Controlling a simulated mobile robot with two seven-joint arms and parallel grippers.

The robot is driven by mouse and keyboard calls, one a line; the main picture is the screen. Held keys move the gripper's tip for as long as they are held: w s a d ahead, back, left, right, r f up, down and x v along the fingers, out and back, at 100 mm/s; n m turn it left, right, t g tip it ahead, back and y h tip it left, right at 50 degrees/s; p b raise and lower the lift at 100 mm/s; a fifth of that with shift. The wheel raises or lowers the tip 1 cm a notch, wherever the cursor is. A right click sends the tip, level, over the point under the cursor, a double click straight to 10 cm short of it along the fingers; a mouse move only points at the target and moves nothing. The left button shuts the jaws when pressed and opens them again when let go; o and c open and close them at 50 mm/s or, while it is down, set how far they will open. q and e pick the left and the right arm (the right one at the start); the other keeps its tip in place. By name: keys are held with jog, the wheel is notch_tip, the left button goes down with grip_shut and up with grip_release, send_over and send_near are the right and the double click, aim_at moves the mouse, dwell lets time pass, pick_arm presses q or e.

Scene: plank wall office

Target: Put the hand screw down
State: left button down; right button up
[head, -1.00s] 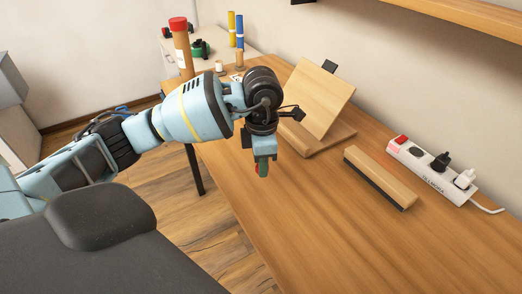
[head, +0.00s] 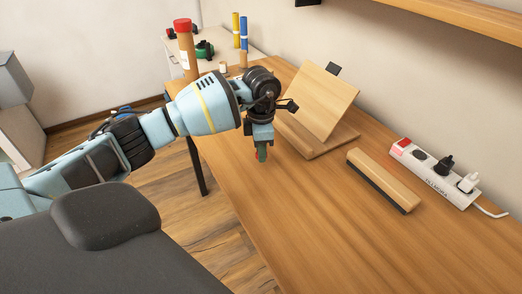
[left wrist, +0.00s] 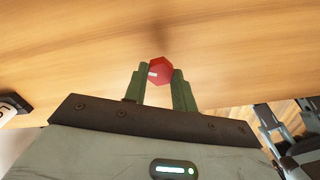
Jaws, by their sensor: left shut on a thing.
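The hand screw (left wrist: 160,71) shows in the left wrist view as a small red hexagonal head between the green fingertips. My left gripper (head: 261,154) is shut on it and points down over the wooden table (head: 300,215), in front of the slanted wooden stand. The fingers also show in the left wrist view (left wrist: 160,84), with bare wood behind them. In the head view the screw is almost fully hidden by the fingers. I cannot tell whether it touches the table. My right gripper is not in view.
The wooden stand (head: 318,101) is just behind the gripper. A wooden block with a dark underside (head: 385,178) and a white power strip (head: 433,171) lie to the right. A brown tube with a red cap (head: 186,48) stands at the far left. The front tabletop is clear.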

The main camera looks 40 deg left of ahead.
pick_arm(q)
jog(key=shift+f, duration=0.5)
jog(key=shift+f, duration=0.1)
jog(key=c, duration=1.1)
grip_release()
jog(key=shift+f, duration=0.1)
jog(key=shift+c, duration=0.2)
notch_tip(320, 180, up, 12)
jog(key=shift+r, duration=0.2)
